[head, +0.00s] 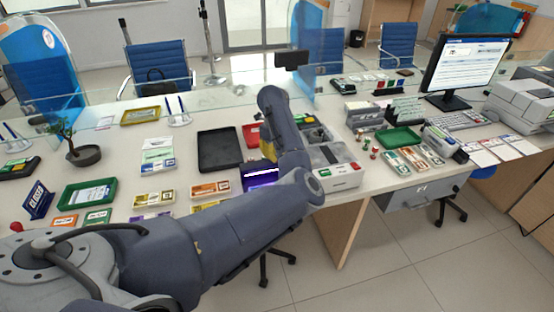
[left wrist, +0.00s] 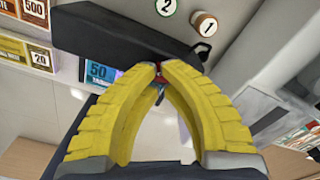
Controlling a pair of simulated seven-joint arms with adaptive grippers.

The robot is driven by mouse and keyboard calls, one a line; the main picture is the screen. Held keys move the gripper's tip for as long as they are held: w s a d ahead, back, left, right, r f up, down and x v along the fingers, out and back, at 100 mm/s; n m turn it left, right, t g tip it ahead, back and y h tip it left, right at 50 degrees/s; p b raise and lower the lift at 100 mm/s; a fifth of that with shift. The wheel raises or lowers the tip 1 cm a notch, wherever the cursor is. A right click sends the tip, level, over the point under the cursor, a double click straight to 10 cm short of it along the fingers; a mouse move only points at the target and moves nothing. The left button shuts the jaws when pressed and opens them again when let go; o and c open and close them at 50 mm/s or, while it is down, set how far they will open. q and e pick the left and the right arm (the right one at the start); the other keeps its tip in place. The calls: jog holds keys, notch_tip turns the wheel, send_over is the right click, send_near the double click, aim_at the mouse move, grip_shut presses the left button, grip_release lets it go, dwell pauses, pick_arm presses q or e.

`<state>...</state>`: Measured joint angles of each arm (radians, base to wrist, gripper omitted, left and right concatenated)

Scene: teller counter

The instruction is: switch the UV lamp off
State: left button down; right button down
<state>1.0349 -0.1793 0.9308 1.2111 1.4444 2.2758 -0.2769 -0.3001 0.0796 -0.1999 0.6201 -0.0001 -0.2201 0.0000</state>
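The UV lamp (head: 262,183) is a dark blue box behind my left arm, with a bright violet-white strip glowing on its front. My left arm covers part of it. My left gripper's yellow fingers (head: 268,150) show just above the lamp, partly hidden by the arm. In the left wrist view the two yellow fingers (left wrist: 158,68) come together at their tips against a dark bar-shaped body (left wrist: 125,38), which seems to be the lamp's housing. A small red part shows right at the tips; I cannot tell whether they touch it. My right gripper is not in view.
A black tray (head: 219,150) lies left of the lamp, with banknote bundles (head: 210,189) in front of it. A grey machine (head: 338,172) stands close on the right. A green tray (head: 398,138) and a monitor (head: 466,64) are farther right.

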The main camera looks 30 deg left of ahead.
pick_arm(q)
jog(key=shift+f, duration=0.75)
dwell(0.4)
jog(key=shift+r, duration=3.55)
